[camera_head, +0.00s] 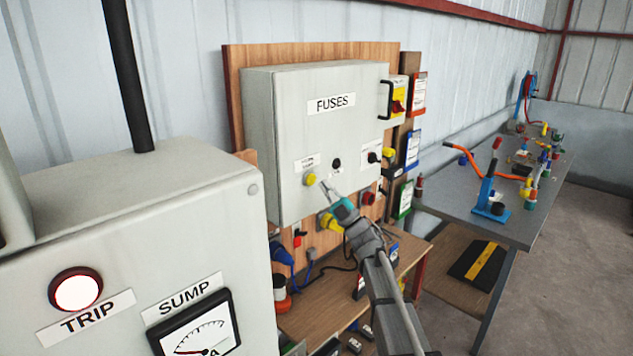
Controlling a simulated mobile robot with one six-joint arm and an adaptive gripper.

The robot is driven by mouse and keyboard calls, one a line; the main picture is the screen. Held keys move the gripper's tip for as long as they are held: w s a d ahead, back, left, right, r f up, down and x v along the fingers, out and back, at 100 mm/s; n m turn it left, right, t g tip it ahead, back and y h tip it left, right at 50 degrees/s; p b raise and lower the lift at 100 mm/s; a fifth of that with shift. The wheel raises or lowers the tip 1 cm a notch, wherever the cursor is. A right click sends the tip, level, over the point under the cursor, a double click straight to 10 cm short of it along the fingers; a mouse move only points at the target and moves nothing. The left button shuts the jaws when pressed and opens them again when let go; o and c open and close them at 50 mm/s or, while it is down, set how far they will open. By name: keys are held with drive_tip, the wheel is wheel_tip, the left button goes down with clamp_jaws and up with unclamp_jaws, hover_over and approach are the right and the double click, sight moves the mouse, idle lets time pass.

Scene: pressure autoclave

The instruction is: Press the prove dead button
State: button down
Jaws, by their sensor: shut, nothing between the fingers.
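A grey cabinet labelled FUSES (265,120) is mounted on a wooden board. On its lower front is a round yellow button (310,179), with a small label (306,163) above it whose text is too small to read for certain. My gripper (324,185) is shut and empty, its fingertips just right of and slightly below the yellow button. A small gap seems to show between them; the depth to the panel is hard to tell. A black knob (337,164) sits above and right of the gripper tips.
A grey box with a TRIP lamp (76,289) and SUMP gauge (200,333) fills the lower left. A yellow and red switch (398,98) is on the cabinet's right. A cluttered grey bench (535,215) stands right; a wooden shelf (315,312) lies below the cabinet.

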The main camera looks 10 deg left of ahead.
drive_tip(key=s+d, duration=0.2)
drive_tip(key=shift+s+d, duration=0.1)
drive_tip(key=shift+d, duration=0.25)
idle(0.6)
